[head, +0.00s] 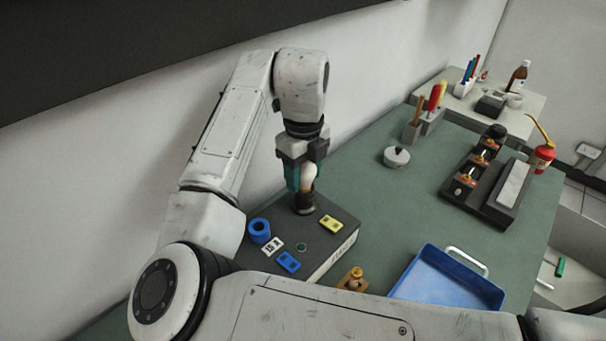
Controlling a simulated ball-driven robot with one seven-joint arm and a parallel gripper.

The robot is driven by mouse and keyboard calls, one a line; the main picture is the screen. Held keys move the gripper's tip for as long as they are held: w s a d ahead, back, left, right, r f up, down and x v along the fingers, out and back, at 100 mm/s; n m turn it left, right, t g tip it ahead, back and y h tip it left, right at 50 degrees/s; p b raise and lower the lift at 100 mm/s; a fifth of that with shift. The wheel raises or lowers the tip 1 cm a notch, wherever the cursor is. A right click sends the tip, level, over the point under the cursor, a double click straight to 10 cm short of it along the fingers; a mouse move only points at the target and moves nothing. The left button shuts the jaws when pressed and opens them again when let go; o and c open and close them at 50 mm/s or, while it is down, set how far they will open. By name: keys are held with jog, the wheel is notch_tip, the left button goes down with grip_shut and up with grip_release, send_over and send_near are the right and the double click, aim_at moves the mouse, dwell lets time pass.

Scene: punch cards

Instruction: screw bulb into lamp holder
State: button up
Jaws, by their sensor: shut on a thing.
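My gripper (303,172) points down over the dark box on the bench and is shut on a pale, rounded bulb (309,176). The bulb is upright between the fingers. A dark, round lamp holder (304,205) stands on top of the dark box (323,251), directly below the bulb. The bulb's lower end meets the holder in this view, but I cannot tell how deep it sits. The teal finger hides part of the bulb's left side.
A blue tray (446,283) and a dark rack (476,195) with a pale block stand right. The green bench is clear between box and rack.

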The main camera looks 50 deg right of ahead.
jog(key=m+b, duration=0.1)
jog(key=m, duration=0.5)
jog(key=shift+d+b, duration=0.1)
jog(key=shift+b, duration=0.2)
jog(key=o, duration=1)
jog(key=shift+c, duration=0.2)
